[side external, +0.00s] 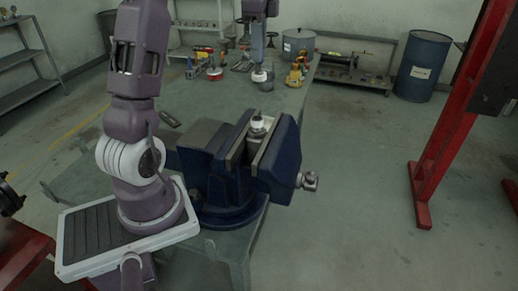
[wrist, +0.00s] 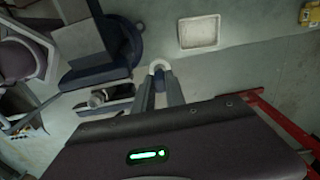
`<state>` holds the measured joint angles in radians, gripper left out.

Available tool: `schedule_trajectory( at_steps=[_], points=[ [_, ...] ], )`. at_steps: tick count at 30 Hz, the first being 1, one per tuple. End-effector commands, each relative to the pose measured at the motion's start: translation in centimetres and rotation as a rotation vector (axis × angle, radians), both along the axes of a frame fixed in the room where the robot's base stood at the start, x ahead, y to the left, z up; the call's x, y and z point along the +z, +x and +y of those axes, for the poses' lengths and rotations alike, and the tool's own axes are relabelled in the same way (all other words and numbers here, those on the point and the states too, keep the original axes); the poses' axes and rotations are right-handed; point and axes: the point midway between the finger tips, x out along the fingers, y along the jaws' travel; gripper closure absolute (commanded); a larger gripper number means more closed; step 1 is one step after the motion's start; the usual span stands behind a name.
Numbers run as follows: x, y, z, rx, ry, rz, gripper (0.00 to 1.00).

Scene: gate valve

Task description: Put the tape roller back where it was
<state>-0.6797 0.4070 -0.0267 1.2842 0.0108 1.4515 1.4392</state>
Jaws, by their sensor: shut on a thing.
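My gripper (wrist: 160,85) is shut on a small white ring-shaped roll, the tape roller (wrist: 157,66), which shows between the fingertips in the wrist view. In the side view my gripper reaches down over the far part of the bench, with the white tape roller (side external: 260,76) at its tip. It appears to be just above the bench top; I cannot tell whether it touches. A blue vise (side external: 222,170) stands at the near end of the bench. A metal fitting with a white band (side external: 258,124) sits between its jaws, and a metal piece shows there in the wrist view (wrist: 97,98).
A pale square tray (wrist: 199,33) lies on the bench. A red roll or can (side external: 214,74), a yellow tool (side external: 295,76) and a grey pot (side external: 298,43) stand toward the bench's far end. The bench (side external: 215,100) is mostly clear between them and the vise.

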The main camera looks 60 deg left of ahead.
Motion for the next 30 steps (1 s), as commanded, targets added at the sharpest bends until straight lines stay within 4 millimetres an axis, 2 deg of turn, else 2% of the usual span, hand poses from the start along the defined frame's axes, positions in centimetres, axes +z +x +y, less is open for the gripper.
schedule_trajectory(
  at_steps=[6, 10, 21, 27, 30],
  points=[
    [-10.6, -0.2, -0.2, 0.0, -0.008, 0.009, 1.0],
    [-16.2, -0.2, -0.2, 0.0, -0.007, 0.007, 1.0],
    [-24.6, -0.1, -0.1, 0.0, -0.003, 0.003, 1.0],
    [-28.2, -0.1, -0.1, 0.0, -0.003, 0.003, 1.0],
    [-29.3, 0.0, -0.1, 0.0, -0.001, 0.001, 1.0]
  ],
)
